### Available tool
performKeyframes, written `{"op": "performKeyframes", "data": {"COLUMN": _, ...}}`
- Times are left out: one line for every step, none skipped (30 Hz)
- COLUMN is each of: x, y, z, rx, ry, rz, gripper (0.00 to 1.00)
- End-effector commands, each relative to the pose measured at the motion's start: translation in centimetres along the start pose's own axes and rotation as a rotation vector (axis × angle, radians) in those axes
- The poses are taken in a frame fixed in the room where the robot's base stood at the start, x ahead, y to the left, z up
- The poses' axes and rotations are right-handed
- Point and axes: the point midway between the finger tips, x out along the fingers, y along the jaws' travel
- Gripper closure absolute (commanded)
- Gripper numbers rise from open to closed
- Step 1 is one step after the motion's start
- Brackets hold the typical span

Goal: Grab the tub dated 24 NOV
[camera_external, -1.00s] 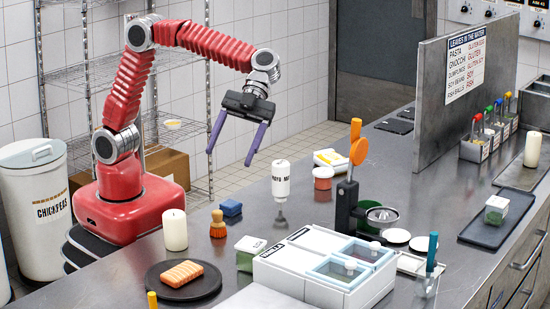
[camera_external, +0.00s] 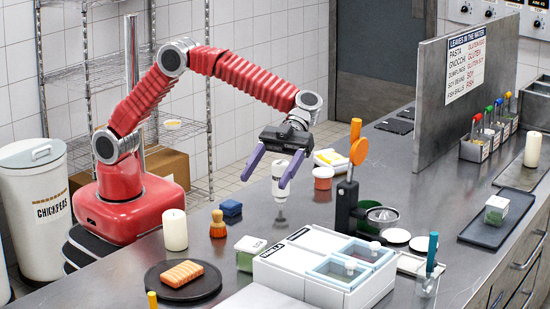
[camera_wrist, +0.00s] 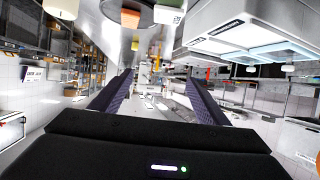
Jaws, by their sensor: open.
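Two small tubs with white lids and green contents are in the external view. The near tub (camera_external: 250,254) stands on the steel counter against the left end of a white box. The far tub (camera_external: 496,210) stands on a dark tray (camera_external: 480,232) at the right. Their dates are too small to read, so I cannot tell which says 24 NOV. My gripper (camera_external: 264,182) is open and empty, with its purple fingers in front of a white squeeze bottle. It is apart from both tubs. The fingers also show in the wrist view (camera_wrist: 158,80).
A black upright holder (camera_external: 347,206) and a tall grey partition (camera_external: 440,115) rise farther right.

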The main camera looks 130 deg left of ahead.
Motion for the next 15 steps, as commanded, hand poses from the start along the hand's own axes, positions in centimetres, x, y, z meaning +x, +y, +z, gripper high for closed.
{"op": "performKeyframes", "data": {"x": 0.5, "y": 0.0, "z": 1.2, "rx": -0.006, "ry": 0.0, "rz": 0.002, "gripper": 0.31}}
{"op": "performKeyframes", "data": {"x": 0.8, "y": 0.0, "z": 1.9, "rx": -0.006, "ry": 0.0, "rz": 0.001, "gripper": 0.31}}
{"op": "performKeyframes", "data": {"x": 1.1, "y": 0.0, "z": 2.8, "rx": -0.006, "ry": -0.001, "rz": 0.001, "gripper": 0.31}}
{"op": "performKeyframes", "data": {"x": 1.4, "y": 0.1, "z": 3.4, "rx": -0.005, "ry": -0.001, "rz": 0.001, "gripper": 0.31}}
{"op": "performKeyframes", "data": {"x": 1.7, "y": 0.1, "z": 4.1, "rx": -0.007, "ry": -0.001, "rz": 0.002, "gripper": 0.31}}
{"op": "performKeyframes", "data": {"x": 2.1, "y": 0.1, "z": 5.0, "rx": -0.006, "ry": -0.001, "rz": 0.002, "gripper": 0.31}}
{"op": "performKeyframes", "data": {"x": 2.3, "y": 0.1, "z": 5.6, "rx": -0.006, "ry": -0.002, "rz": 0.001, "gripper": 0.31}}
{"op": "performKeyframes", "data": {"x": 2.6, "y": 0.0, "z": 6.3, "rx": -0.005, "ry": -0.002, "rz": 0.001, "gripper": 0.31}}
{"op": "performKeyframes", "data": {"x": 3.0, "y": 0.1, "z": 7.2, "rx": -0.007, "ry": -0.001, "rz": 0.001, "gripper": 0.31}}
{"op": "performKeyframes", "data": {"x": 3.3, "y": 0.1, "z": 7.9, "rx": -0.006, "ry": -0.001, "rz": 0.002, "gripper": 0.31}}
{"op": "performKeyframes", "data": {"x": 3.5, "y": 0.1, "z": 8.5, "rx": -0.006, "ry": -0.001, "rz": 0.002, "gripper": 0.31}}
{"op": "performKeyframes", "data": {"x": 3.9, "y": 0.1, "z": 9.3, "rx": -0.005, "ry": -0.001, "rz": 0.001, "gripper": 0.31}}
{"op": "performKeyframes", "data": {"x": 4.1, "y": 0.1, "z": 9.9, "rx": -0.005, "ry": -0.001, "rz": 0.001, "gripper": 0.31}}
{"op": "performKeyframes", "data": {"x": 4.3, "y": 0.1, "z": 10.4, "rx": -0.005, "ry": -0.001, "rz": 0.0, "gripper": 0.31}}
{"op": "performKeyframes", "data": {"x": 4.6, "y": 0.0, "z": 11.1, "rx": -0.005, "ry": -0.001, "rz": 0.0, "gripper": 0.31}}
